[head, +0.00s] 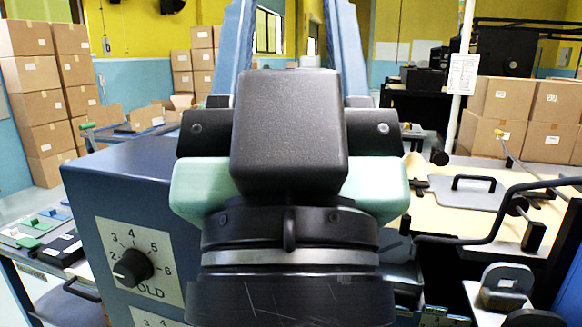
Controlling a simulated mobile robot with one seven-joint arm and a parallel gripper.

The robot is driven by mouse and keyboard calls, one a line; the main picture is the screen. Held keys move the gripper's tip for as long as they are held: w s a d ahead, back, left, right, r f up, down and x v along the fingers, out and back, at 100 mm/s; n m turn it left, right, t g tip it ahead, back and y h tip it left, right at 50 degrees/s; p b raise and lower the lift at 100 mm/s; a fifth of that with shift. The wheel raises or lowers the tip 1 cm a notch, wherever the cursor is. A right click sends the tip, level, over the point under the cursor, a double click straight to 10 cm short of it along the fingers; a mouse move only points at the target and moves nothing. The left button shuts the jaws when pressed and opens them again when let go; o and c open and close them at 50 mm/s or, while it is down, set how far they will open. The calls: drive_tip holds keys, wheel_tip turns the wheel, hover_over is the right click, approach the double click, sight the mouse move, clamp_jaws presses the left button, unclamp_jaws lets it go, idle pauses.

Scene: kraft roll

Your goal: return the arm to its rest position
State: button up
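My gripper (290,35) fills the middle of the head view, close to the camera. Its black wrist and housing and pale green body show below, and two blue fingers rise from it to the top edge. The fingers stand well apart, and the room shows through the gap with nothing held there. The fingertips are cut off by the top edge. The hand hides what lies directly behind it.
A blue control box (140,210) with a numbered dial (133,267) stands close at left. A bench with a grey handled plate (470,192) and a black bar handle (490,228) is at right. Stacked cartons (45,95) stand at back left, more cartons (505,98) at right.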

wheel_tip(320, 180, up, 13)
drive_tip(key=p, duration=1)
drive_tip(key=shift+p, duration=0.4)
